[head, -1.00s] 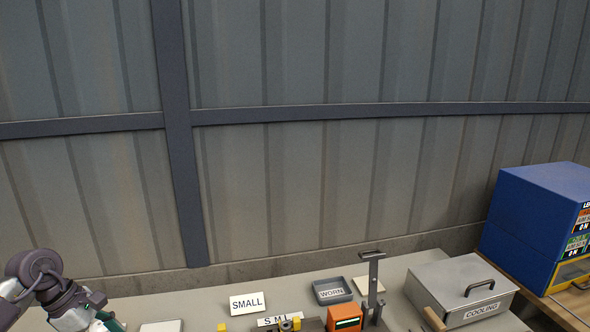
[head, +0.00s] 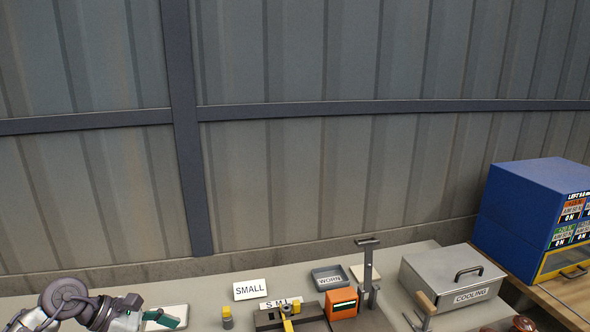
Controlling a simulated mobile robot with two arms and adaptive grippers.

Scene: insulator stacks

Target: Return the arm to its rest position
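My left arm comes in at the bottom left of the head view, low over the bench. Its gripper (head: 150,319) is at the end, with a dark green part at its tip, in front of a white flat item (head: 172,311). The fingers are too small and partly cut off to tell whether they are open or shut, or whether the green part is held. My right gripper is not in view.
The bench holds a SMALL sign (head: 250,289), a WORN tray (head: 329,277), an orange device (head: 342,303), an upright metal stand (head: 367,268) and a COOLING box (head: 455,275). A blue cabinet (head: 530,210) stands right. A wall closes the back.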

